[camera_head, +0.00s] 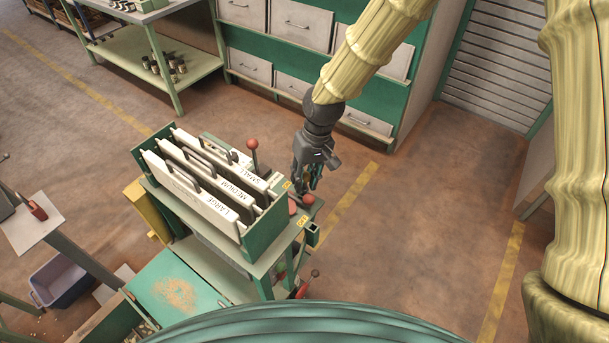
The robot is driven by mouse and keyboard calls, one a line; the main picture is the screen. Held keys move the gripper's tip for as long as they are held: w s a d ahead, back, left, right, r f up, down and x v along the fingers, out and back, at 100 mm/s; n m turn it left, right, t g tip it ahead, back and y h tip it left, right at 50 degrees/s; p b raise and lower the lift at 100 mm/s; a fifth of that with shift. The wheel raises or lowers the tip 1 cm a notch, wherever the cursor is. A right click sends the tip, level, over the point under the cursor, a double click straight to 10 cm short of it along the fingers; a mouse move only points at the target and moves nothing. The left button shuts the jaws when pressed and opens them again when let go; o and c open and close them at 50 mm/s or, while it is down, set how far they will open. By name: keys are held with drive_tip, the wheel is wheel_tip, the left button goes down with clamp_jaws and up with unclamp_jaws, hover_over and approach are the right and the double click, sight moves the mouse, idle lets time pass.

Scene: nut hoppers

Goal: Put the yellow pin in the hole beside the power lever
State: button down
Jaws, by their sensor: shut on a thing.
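My gripper (306,178) is over the right end of the green hopper machine (262,238), fingers pointing down. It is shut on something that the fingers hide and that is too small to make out. A red knob (308,200), which looks like the power lever's, is just below the fingertips; I cannot tell whether they touch. Small yellow labels (303,221) are beside it. I cannot make out the yellow pin or the hole.
White plates marked LARGE (213,205), MEDIUM and SMALL stand in the machine. Another red-knobbed lever (252,144) rises behind them, left of my gripper. A lower red-handled lever (313,274) sticks out at the front right. Floor to the right is clear up to the drawer cabinet (300,25).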

drive_tip(key=shift+f+b, duration=0.35)
drive_tip(key=shift+f, duration=0.55)
drive_tip(key=c, duration=1.1)
unclamp_jaws()
drive_tip(key=shift+r, duration=0.1)
drive_tip(key=r, duration=0.4)
drive_tip(key=d+r, duration=0.1)
drive_tip(key=r, duration=0.2)
drive_tip(key=d+r, duration=0.1)
drive_tip(key=r, duration=0.3)
drive_tip(key=shift+w+r, duration=0.35)
drive_tip(key=shift+w, duration=0.05)
drive_tip(key=r+p, duration=0.2)
drive_tip(key=r, duration=0.1)
drive_tip(key=d+r+p, duration=0.1)
drive_tip(key=r+p, duration=0.4)
drive_tip(key=p, duration=0.1)
drive_tip(key=shift+w+d+r, duration=0.3)
drive_tip(key=shift+d+r, duration=0.05)
drive_tip(key=shift+r, duration=0.05)
